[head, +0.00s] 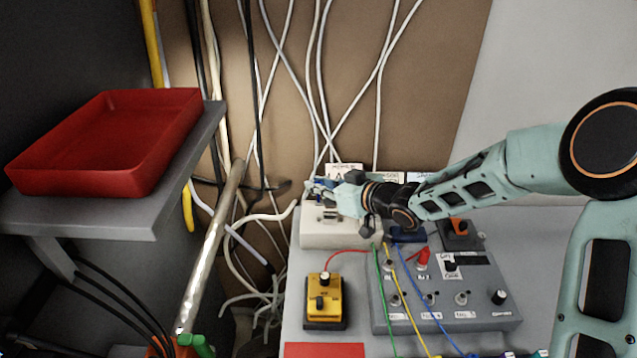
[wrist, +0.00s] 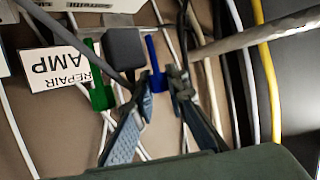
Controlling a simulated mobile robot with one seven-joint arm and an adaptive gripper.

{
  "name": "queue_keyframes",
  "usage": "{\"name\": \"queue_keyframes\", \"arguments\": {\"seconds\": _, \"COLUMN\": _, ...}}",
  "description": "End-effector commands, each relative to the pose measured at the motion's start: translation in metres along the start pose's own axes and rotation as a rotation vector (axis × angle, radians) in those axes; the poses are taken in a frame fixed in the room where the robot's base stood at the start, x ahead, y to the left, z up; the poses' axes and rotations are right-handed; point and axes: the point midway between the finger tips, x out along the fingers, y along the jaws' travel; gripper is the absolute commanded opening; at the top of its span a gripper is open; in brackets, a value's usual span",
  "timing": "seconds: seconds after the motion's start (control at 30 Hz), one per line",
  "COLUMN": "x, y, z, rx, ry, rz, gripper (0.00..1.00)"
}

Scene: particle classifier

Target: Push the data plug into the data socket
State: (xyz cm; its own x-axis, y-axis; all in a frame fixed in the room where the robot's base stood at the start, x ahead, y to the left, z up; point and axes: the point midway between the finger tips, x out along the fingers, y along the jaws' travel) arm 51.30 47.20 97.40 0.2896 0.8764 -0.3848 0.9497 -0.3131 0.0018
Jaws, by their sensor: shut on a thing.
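My gripper (head: 318,187) is over the back of the white box (head: 341,233) at the table's far left corner. In the wrist view my gripper (wrist: 160,84) has its two fingers close around a small blue piece (wrist: 155,80), which looks like the data plug. It is shut on this piece, and the fingers hide much of it. A green piece (wrist: 99,88) shows left of the fingers, and a dark grey block (wrist: 123,48) sits just beyond them. I cannot make out the data socket, nor whether the plug touches it.
A card reading "REPAIR AMP" (wrist: 58,66) is near the fingers. A grey control panel (head: 445,309) and a yellow pedal-like box (head: 325,298) stand on the table, joined by coloured wires. A red tray (head: 105,145) is on the left shelf. Loose cables hang behind.

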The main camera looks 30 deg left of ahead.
Motion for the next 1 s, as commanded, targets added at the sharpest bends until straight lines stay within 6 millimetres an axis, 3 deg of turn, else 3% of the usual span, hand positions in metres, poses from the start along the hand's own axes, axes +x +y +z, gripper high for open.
{"name": "queue_keyframes", "arguments": {"seconds": 0.23, "x": 0.008, "y": 0.0, "z": 0.018, "rx": 0.0, "ry": 0.001, "rz": 0.0, "gripper": 0.0}}
{"name": "queue_keyframes", "arguments": {"seconds": 1.0, "x": 0.008, "y": 0.0, "z": 0.018, "rx": 0.0, "ry": 0.001, "rz": 0.0, "gripper": 0.0}}
